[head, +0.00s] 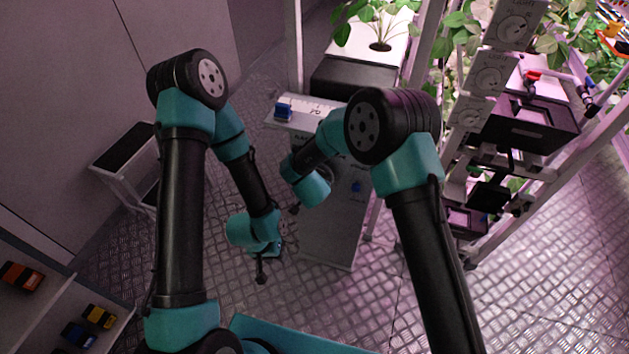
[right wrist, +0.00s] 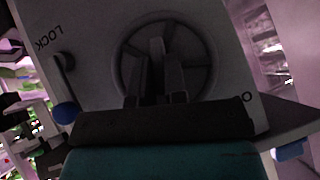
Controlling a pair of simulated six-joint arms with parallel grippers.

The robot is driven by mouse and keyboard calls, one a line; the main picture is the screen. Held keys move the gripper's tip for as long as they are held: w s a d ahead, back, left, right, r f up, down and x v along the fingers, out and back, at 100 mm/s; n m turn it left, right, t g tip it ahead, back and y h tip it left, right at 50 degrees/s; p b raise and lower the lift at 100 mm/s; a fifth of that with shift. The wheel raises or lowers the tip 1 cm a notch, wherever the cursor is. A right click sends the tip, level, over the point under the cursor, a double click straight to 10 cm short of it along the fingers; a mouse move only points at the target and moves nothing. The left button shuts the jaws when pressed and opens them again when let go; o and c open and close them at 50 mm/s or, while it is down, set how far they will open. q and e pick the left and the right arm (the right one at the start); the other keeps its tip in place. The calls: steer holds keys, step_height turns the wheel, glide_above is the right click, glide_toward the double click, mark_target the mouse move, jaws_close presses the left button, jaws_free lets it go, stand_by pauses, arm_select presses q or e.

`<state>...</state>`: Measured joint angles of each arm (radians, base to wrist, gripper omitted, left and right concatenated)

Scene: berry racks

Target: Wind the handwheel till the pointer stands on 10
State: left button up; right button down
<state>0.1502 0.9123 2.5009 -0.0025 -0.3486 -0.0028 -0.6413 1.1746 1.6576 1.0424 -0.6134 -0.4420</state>
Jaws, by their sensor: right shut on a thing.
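The handwheel (right wrist: 192,52) is a dark spoked wheel on a grey sloped panel (right wrist: 95,38). My right gripper (right wrist: 160,65) is shut on it near its middle, and the fingers hide part of the hub and spokes. In the head view my right wrist mostly covers the wheel. A blue pointer block (head: 283,113) sits near the left end of the scale (head: 325,108) on top of the cabinet; its exact reading is too small to tell. My left gripper (head: 261,270) hangs over the floor, away from the cabinet; its finger gap is unclear.
A lock lever with a blue knob (right wrist: 66,112) stands beside the wheel. Plant racks with dark boxes (head: 535,122) are at the right. A small step stool (head: 125,150) and a shelf with coloured blocks (head: 98,317) are at the left. The floor between is clear.

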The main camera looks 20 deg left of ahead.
steer(key=shift+a+n+h, duration=0.15)
steer(key=shift+n+h, duration=0.45)
steer(key=shift+h, duration=0.5)
steer(key=shift+w+r, duration=0.1)
steer(key=c, duration=1.2)
jaws_free()
steer(key=shift+o, duration=0.2)
steer(key=v, duration=0.7)
steer(key=shift+r, duration=0.15)
steer(key=shift+a, duration=0.1)
